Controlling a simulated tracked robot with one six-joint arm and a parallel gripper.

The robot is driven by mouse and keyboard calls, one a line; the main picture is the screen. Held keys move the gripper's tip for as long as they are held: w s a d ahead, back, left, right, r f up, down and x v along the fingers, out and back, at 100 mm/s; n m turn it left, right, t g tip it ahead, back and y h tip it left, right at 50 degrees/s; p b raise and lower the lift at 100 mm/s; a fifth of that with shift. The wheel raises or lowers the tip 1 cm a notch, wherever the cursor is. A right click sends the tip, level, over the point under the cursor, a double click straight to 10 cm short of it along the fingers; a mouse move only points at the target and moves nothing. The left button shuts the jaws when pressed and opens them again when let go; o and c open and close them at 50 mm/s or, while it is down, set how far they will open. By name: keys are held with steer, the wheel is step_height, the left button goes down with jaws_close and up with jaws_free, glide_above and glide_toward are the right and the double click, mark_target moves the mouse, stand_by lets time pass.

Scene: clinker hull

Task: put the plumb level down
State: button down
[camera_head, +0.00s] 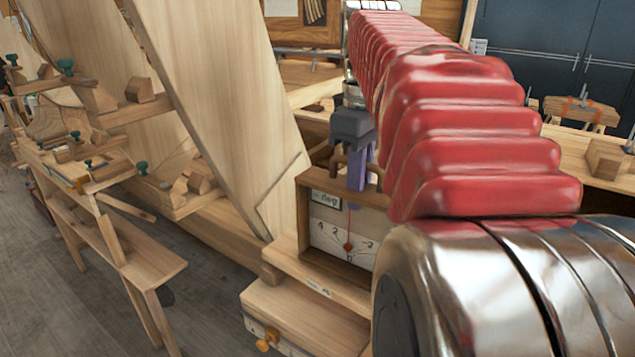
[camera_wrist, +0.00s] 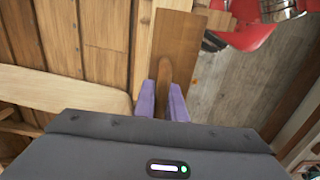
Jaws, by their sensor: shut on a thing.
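The plumb level is a wooden case (camera_head: 318,204) with a white dial, a red needle and a "deg" label, upright in the head view. Its brown wood (camera_wrist: 178,35) shows in the wrist view. My gripper (camera_head: 357,170) comes down on its top from above. In the wrist view the purple fingers (camera_wrist: 165,98) are shut on a rounded wooden part of it. The level is just above or on a wooden block (camera_head: 300,312) with an orange knob; I cannot tell whether they touch. My red-sleeved arm hides the level's right side.
A large leaning plank (camera_head: 215,90) of the hull stands close on the left of the level. Left of it are trestles and a bench (camera_head: 130,250) with green-knobbed clamps. A workbench (camera_head: 575,150) with a wooden block lies at right. Grey floor (camera_head: 55,270) is open at lower left.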

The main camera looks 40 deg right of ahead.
steer(key=shift+f, duration=0.35)
steer(key=c, duration=1.8)
jaws_free()
steer(key=shift+r, duration=4.1)
steer(key=shift+s, duration=0.15)
